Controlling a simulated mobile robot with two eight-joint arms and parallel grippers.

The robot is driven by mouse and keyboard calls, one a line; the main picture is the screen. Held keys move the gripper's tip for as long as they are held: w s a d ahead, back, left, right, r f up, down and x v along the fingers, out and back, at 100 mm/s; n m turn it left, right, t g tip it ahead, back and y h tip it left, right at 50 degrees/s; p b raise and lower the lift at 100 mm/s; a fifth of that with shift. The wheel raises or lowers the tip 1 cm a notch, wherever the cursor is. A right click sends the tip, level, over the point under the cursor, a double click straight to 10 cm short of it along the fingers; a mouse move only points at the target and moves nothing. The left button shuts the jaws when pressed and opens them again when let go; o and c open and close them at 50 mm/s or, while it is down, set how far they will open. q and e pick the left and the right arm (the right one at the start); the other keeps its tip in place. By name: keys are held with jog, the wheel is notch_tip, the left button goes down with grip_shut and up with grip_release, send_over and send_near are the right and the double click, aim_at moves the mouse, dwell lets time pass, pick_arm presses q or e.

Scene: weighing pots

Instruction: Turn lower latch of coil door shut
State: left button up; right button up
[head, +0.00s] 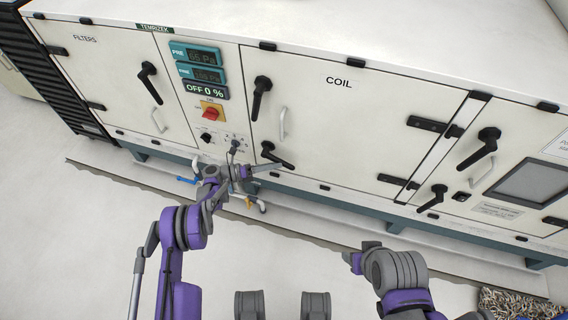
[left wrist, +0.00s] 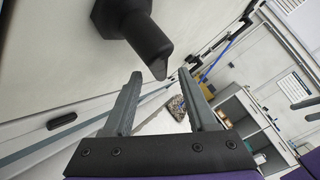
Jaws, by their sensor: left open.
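The coil door (head: 345,120) is a large cream panel marked COIL and looks flush with the cabinet front. Its lower latch (head: 277,156) is a black handle near the lower left corner, slanting down to the right. Its upper latch (head: 261,97) points down. My left gripper (head: 256,158) is open beside the lower latch. In the left wrist view, a black latch handle (left wrist: 148,40) reaches down with its tip close to the gap between the open fingertips (left wrist: 160,75); contact cannot be told. My right arm shows at the lower right, but its gripper cannot be made out.
A grey pull handle (head: 283,123) stands out beside the latches. The control panel with a red switch (head: 211,112) is to the left. Small hoses or valves (head: 249,203) sit below my left gripper. The floor (head: 110,220) in front is mostly clear.

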aim_at(284, 163)
pick_arm(q)
jog(key=shift+x, duration=2.05)
grip_shut()
